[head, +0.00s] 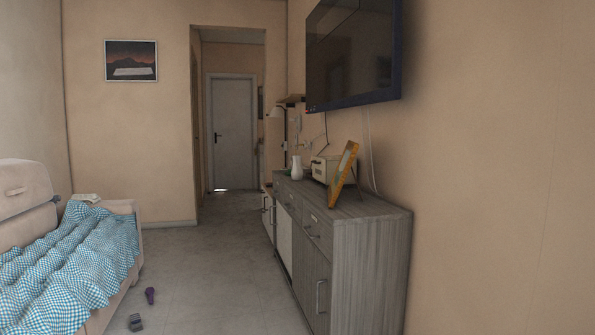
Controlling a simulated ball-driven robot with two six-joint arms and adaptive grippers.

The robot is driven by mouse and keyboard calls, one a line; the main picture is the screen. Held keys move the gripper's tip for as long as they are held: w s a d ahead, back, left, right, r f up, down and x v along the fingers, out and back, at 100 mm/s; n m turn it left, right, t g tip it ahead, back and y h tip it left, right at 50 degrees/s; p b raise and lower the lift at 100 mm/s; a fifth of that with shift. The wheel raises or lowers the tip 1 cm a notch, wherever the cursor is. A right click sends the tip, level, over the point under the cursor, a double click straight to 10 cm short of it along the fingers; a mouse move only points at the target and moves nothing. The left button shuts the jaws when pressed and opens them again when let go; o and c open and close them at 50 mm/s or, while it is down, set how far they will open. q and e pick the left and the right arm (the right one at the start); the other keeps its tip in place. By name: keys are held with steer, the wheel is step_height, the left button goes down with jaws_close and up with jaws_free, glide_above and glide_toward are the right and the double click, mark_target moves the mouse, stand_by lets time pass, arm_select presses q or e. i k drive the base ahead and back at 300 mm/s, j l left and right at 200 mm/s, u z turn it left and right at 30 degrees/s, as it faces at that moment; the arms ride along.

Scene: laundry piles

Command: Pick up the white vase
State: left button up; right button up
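The white vase (297,167) stands upright on top of the grey wooden sideboard (368,247), toward its far end. It looks like a small jug and is some distance away. A cream radio-like box (319,169) stands on the near side of it. Neither of my grippers shows in the head view.
A tilted orange frame (344,172) stands on the sideboard, nearer than the vase. A TV (353,55) hangs above. A sofa with a blue checked blanket (65,265) is on the left. A purple item (150,295) and a grey item (136,322) lie on the otherwise clear floor (207,270).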

mark_target(296, 172)
steer(key=i+j+u, duration=0.2)
steer(key=i+u, duration=0.15)
steer(key=i, duration=0.25)
steer(key=i+j+u, duration=0.1)
steer(key=i+u, duration=0.25)
steer(key=i, duration=2.1)
